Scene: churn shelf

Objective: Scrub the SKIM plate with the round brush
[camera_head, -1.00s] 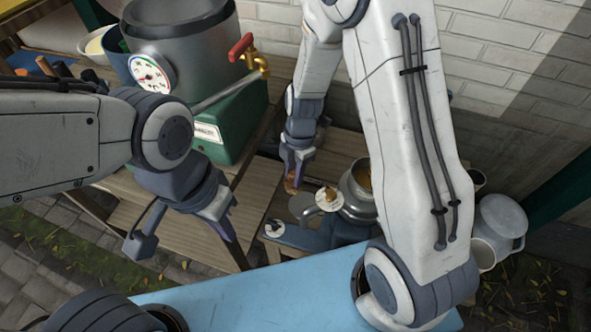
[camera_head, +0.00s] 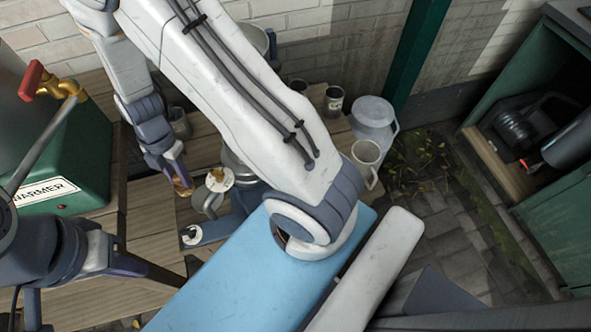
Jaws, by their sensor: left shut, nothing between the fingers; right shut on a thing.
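My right gripper (camera_head: 174,178) reaches down over the wooden shelf and is shut on a small brownish thing (camera_head: 183,190). That may be the round brush, but it is mostly hidden by the fingers. My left gripper (camera_head: 166,272) is at the lower left, shut and empty, partly cut off by my own arm. The green box bears a white plate (camera_head: 45,191) that reads WARMER. No plate that reads SKIM can be made out. A round white and gold disc (camera_head: 219,178) and a small white disc (camera_head: 191,236) are too small to read.
The green warmer box (camera_head: 85,160) with a red-handled brass tap (camera_head: 55,85) stands left. A metal pot (camera_head: 235,165) is partly behind my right arm. A white mug (camera_head: 365,160), a pale jug (camera_head: 373,115) and a dark tin (camera_head: 333,101) stand right. A green cabinet (camera_head: 545,235) is far right.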

